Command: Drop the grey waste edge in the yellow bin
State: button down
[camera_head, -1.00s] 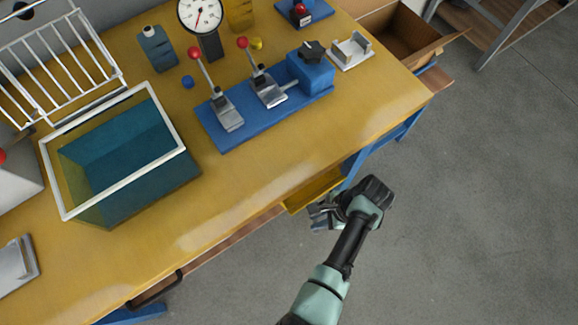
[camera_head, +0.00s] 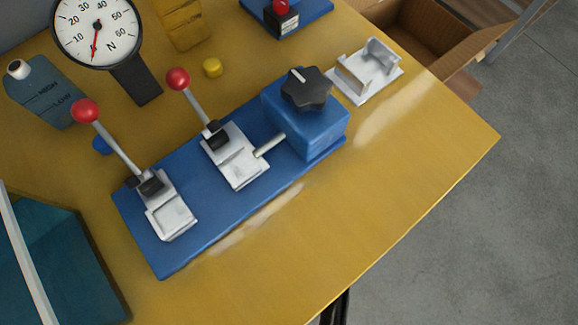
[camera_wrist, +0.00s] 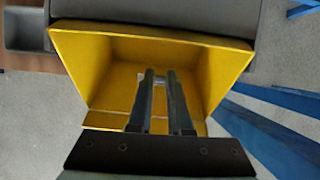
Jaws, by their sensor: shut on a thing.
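The yellow bin (camera_wrist: 88,62) fills the middle of the wrist view, open toward the camera. My gripper (camera_wrist: 160,76) reaches into the bin's opening, with its two long dark fingers close together. A small pale grey piece, the grey waste edge (camera_wrist: 160,80), shows between the fingertips; most of it is hidden by the fingers. The bin's inside looks empty where it shows. In the head view neither the gripper nor the bin can be seen.
In the head view, the yellow bench top (camera_head: 400,165) carries a blue fixture (camera_head: 205,235) with two red-knobbed clamps, a force gauge (camera_head: 96,30), a teal bottle (camera_head: 42,92) and a metal bracket (camera_head: 368,70). Blue bars (camera_wrist: 265,135) lie right of the bin in the wrist view.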

notch_tip(320, 180, down, 13)
jog(key=b, duration=0.7)
jog(key=shift+s, duration=0.15)
jog(key=w, duration=0.2)
jog(key=w+b, duration=0.1)
jog(key=w, duration=0.1)
jog(key=shift+d+r, duration=0.1)
jog(key=shift+r, duration=0.1)
jog(key=shift+w+b, duration=0.45)
jog(key=w+b, duration=0.1)
jog(key=w+f+b, duration=0.1)
jog(key=w+b, duration=0.1)
jog(key=shift+d, duration=0.1)
